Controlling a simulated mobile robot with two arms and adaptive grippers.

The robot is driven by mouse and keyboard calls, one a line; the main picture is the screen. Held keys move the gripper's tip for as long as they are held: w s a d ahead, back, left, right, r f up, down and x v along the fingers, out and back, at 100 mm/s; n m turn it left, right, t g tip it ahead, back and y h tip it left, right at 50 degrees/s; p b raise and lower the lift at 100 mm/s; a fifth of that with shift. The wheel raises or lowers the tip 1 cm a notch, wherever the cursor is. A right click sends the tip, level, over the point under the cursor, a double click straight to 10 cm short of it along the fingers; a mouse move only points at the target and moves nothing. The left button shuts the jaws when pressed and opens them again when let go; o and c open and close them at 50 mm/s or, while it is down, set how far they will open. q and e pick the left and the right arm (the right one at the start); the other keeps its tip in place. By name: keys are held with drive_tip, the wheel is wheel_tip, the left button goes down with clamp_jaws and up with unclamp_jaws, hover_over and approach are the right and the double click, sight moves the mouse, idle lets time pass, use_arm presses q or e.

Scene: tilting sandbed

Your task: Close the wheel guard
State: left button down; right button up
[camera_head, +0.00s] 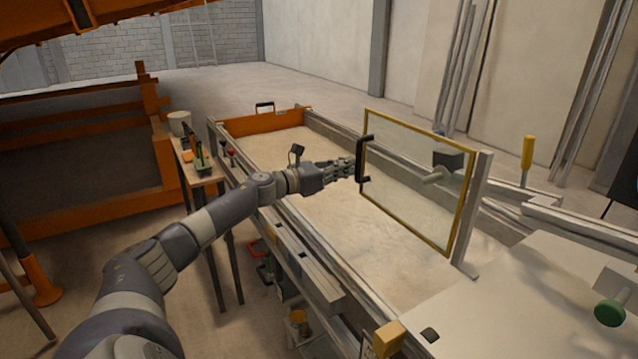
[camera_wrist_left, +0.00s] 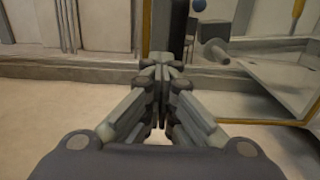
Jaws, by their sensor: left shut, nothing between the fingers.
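The wheel guard is a clear panel in a yellow frame (camera_head: 408,227), standing open and upright across the sandbed, hinged side at a grey post (camera_head: 470,212). A black handle (camera_head: 360,160) is on its left edge. My left gripper (camera_head: 350,167) is shut and empty, its fingertips right beside the handle; I cannot tell whether they touch. In the left wrist view the shut fingers (camera_wrist_left: 162,62) fill the middle, with the dark handle (camera_wrist_left: 158,25) behind them and part of the guard's yellow frame (camera_wrist_left: 268,121) to the right. My right gripper is not in view.
The long sandbed (camera_head: 273,151) lies under the guard. A grey shaft (camera_head: 436,176) and dark block (camera_head: 447,158) show behind the panel. A side table (camera_head: 205,174) with tools and a cup stands left. A yellow handle (camera_head: 527,152) and green knob (camera_head: 610,312) are right.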

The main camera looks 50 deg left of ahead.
use_arm(q)
drive_tip(key=shift+s+d+f, duration=0.15)
drive_tip(key=shift+s+f, duration=0.05)
drive_tip(key=shift+s, duration=0.4)
drive_tip(key=v, duration=1.1)
drive_tip(key=shift+a+r, duration=0.25)
drive_tip(key=shift+w, duration=0.15)
